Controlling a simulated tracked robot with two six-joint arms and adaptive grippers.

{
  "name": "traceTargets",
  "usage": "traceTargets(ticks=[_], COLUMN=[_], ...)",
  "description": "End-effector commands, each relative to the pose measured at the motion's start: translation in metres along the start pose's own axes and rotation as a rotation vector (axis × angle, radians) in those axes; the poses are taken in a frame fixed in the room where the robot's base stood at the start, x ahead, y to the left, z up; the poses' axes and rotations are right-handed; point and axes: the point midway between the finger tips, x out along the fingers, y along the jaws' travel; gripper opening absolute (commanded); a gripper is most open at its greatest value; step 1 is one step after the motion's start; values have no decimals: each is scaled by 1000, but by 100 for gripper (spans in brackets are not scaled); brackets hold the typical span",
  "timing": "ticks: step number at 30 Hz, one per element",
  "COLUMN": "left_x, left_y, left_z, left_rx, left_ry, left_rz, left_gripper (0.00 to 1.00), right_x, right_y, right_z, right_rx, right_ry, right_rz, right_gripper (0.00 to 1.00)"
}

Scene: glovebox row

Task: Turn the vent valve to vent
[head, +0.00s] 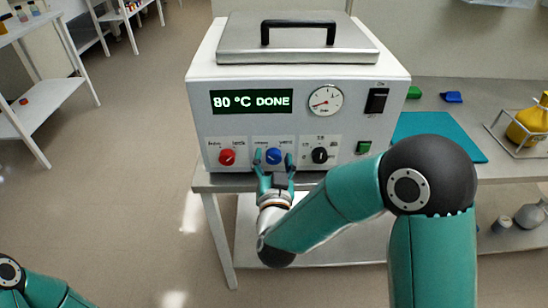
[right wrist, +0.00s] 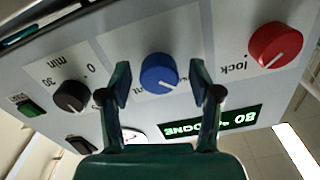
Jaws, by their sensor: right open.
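The vent valve is a round blue knob (head: 274,156) on the front of a white oven-like box (head: 300,101), between a red knob and a black knob. In the right wrist view, which is upside down, the blue knob (right wrist: 158,73) has a white mark pointing to the lower right, away from the partly hidden label ending in "nt". My right gripper (head: 274,161) is open, with one finger on each side of the blue knob. Gaps show between fingers and knob in the right wrist view (right wrist: 160,78). My left gripper is out of view.
The red knob (head: 227,157) and black timer knob (head: 319,155) flank the blue one closely. The display (head: 252,101) reads "80 °C DONE". A gauge (head: 325,99), black switch (head: 376,100) and green button (head: 363,147) are to the right. A teal mat (head: 470,150) lies on the bench.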

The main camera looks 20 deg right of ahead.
Motion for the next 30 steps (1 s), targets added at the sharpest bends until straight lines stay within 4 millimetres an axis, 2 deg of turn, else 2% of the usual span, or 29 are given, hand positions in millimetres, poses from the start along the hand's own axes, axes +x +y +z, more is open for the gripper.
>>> traceTargets(ticks=[2,12,22,30], left_x=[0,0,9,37], left_y=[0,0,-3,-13], left_z=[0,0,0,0], left_rx=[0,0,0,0], left_ry=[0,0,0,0], left_rz=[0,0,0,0], left_gripper=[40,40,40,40], right_x=[0,0,0,0], right_y=[1,2,4,5], right_z=[0,0,2,4], right_rx=[0,0,36,180], right_ry=[0,1,2,6], right_rz=[2,4,6,6], right_gripper=[60,3,3,3])
